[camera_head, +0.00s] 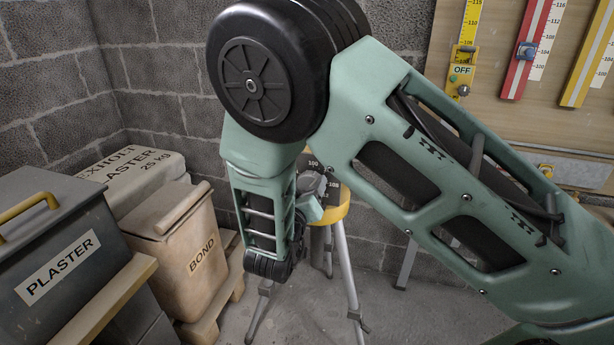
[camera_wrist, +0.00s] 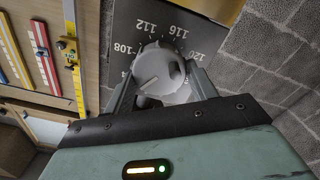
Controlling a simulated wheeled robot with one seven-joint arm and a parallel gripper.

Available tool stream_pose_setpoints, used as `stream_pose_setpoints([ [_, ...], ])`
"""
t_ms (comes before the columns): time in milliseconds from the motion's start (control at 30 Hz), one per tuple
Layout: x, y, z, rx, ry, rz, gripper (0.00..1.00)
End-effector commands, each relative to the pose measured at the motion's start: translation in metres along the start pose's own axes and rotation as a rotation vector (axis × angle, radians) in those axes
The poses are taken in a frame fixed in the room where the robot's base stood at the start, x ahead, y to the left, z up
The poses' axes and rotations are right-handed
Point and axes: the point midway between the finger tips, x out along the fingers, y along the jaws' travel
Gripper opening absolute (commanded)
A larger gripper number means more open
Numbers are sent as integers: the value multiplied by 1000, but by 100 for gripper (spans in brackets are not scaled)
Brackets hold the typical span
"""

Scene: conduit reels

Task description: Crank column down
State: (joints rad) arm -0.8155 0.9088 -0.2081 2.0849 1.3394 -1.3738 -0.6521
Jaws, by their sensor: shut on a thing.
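A tripod (camera_head: 343,262) with silver legs and a yellow collar (camera_head: 333,212) stands near the wall, partly hidden behind my arm. A dark dial plate (camera_head: 329,172) with white numbers sits at its top. In the wrist view the dial plate (camera_wrist: 133,22) shows 108, 112, 116 and 120 around a round grey knob (camera_wrist: 158,70). My gripper (camera_wrist: 160,86) is shut on the knob, with one finger on each side of it. In the head view my forearm hides most of the gripper and knob.
A grey PLASTER bin (camera_head: 62,262) and a tan BOND bin (camera_head: 187,246) stand at the left, with a plaster sack (camera_head: 140,170) behind. A wooden board (camera_head: 500,110) with coloured scales hangs at the right. A block wall stands close behind the tripod.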

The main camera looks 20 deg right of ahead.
Motion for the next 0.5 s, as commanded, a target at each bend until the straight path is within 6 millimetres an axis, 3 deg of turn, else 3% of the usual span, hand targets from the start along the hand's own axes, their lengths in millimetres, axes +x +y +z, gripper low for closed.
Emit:
stream_pose_setpoints([
  [500,0,0,-3,-396,1,0,34],
])
